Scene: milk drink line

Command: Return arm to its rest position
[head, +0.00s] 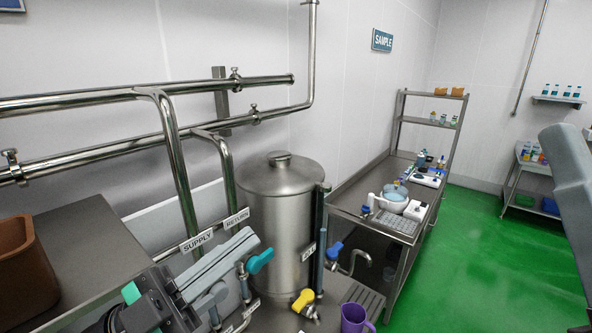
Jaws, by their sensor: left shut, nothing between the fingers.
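My left gripper (250,242) comes in at the bottom of the head view, with its long grey fingers pointing up and to the right. The fingers lie together and hold nothing. The fingertips appear close beside the blue valve handle (260,261), but I cannot tell whether they touch it. The steel tank (279,215) stands just to the right of the fingertips. A grey link of my right arm (570,190) shows at the right edge; my right gripper is out of view.
Pipes labelled SUPPLY (196,241) and RETURN (237,219) rise behind the gripper. A yellow valve handle (303,300) and purple jug (354,318) stand lower right. A brown container (25,270) is at left. Green floor (470,260) lies open at right.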

